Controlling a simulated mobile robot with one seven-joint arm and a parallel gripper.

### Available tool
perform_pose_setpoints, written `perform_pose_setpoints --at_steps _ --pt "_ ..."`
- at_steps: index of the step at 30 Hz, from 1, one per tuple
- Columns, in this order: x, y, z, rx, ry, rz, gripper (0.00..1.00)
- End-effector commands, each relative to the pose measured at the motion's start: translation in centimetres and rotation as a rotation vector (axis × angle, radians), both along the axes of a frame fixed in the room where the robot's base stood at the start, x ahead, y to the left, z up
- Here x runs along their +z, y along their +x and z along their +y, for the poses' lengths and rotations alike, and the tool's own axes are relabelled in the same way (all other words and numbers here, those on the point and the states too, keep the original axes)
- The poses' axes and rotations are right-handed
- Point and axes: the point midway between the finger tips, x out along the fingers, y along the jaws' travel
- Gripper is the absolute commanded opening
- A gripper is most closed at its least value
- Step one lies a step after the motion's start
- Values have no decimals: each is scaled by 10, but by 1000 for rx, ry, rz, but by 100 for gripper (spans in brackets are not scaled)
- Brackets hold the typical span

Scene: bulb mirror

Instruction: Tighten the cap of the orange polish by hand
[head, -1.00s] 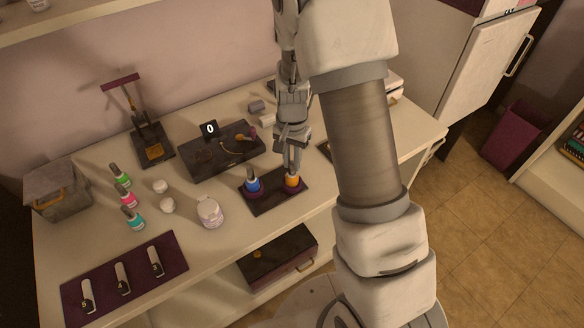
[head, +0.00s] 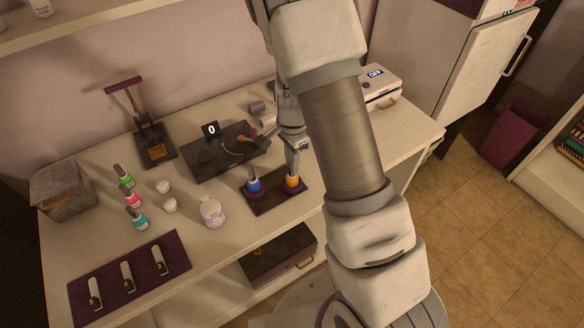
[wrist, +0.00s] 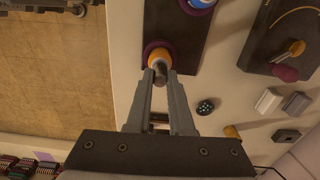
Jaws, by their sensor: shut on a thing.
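The orange polish (head: 292,184) stands upright in a round purple holder at the right end of a dark stand (head: 268,201). It also shows in the wrist view (wrist: 161,55). My gripper (head: 292,166) comes down on it from above. In the wrist view my gripper (wrist: 160,72) has its two fingers on either side of the grey cap (wrist: 160,76), shut on it. The lower part of the bottle is hidden in the holder.
A blue polish (head: 254,184) stands in the left holder of the same stand. A dark tray (head: 205,168) with a "0" display lies behind. A white jar (head: 212,211) and several polishes stand to the left. A white device (head: 381,82) sits at the back right.

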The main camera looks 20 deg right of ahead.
Motion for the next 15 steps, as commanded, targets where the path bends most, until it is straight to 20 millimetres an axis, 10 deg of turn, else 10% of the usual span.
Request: perform_pose_setpoints --at_steps 15 --pt "2 0 1 -108 0 1 0"
